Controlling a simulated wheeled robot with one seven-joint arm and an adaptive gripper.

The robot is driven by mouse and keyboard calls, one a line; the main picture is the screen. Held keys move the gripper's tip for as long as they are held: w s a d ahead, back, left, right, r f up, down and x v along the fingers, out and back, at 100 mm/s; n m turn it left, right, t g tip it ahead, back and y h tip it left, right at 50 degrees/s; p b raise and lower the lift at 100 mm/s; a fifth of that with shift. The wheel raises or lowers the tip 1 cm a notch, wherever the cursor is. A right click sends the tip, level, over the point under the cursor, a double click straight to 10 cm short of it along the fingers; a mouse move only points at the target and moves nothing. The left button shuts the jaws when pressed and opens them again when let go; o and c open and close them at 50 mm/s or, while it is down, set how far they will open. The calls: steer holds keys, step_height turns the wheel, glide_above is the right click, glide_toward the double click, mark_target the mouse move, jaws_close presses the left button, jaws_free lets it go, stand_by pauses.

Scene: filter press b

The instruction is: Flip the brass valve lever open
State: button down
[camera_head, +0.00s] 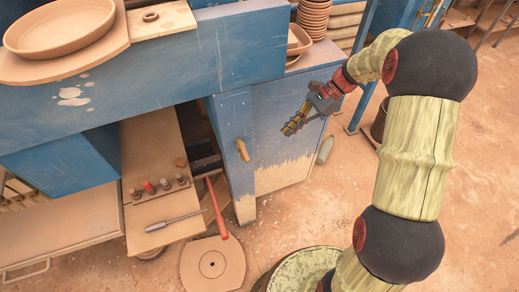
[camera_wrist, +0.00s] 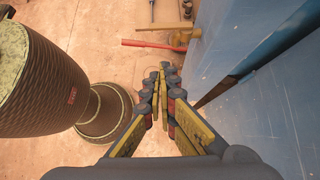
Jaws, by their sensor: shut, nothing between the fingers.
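The brass valve lever (camera_head: 243,150) is a small yellowish piece on the blue post. It looks close to vertical, with a slight tilt. My gripper (camera_head: 289,129) is in the air to the right of the lever and a little higher in the picture, in front of the blue side panel, apart from the lever. Its yellow and dark fingers are together and empty. In the wrist view the fingertips (camera_wrist: 163,70) meet over the floor.
A red-handled tool (camera_head: 217,207) leans by a wooden bench (camera_head: 160,150) holding a screwdriver (camera_head: 175,220) and several small items. A green bottle (camera_head: 325,149) stands by the blue panel (camera_head: 285,125). Stacked clay pots (camera_head: 314,16) are above. The floor at right is mostly open.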

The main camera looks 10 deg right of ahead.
mark_target(244, 151)
steer(key=shift+f, duration=0.1)
steer(key=a+r+b+x, duration=0.2)
steer(key=x, duration=1)
steer(key=shift+s+a+f, duration=0.2)
steer(key=shift+s+a, duration=0.05)
steer(key=shift+a, duration=0.1)
